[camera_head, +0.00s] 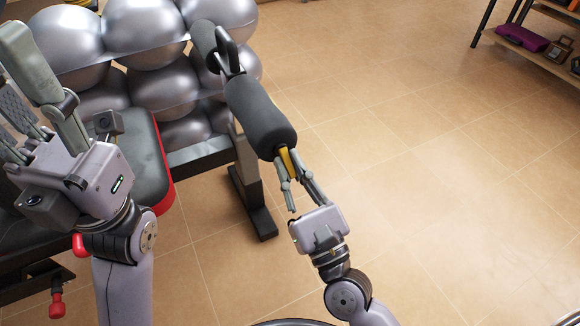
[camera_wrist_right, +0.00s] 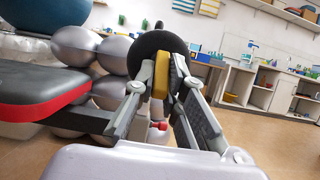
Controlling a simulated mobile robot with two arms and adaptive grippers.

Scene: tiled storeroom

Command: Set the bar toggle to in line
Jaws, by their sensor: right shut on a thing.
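The bar toggle is a yellow piece (camera_head: 287,160) at the near end of a black padded roller (camera_head: 259,118) on the exercise bench. My right gripper (camera_head: 287,171) is shut on the yellow toggle, one finger on each side. In the right wrist view the toggle (camera_wrist_right: 161,82) stands upright between the fingertips, with the round roller end behind it. Whether it is in line with the bar cannot be told, as the fingers hide part of it. My left gripper (camera_head: 30,95) is raised at the left, fingers spread and empty, away from the toggle.
The bench seat (camera_head: 140,165) is grey with red edging. Its dark metal leg (camera_head: 248,185) stands below the roller. Silver balls (camera_head: 150,40) are stacked behind. A shelf (camera_head: 530,42) is at the far right. The tiled floor (camera_head: 430,150) to the right is clear.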

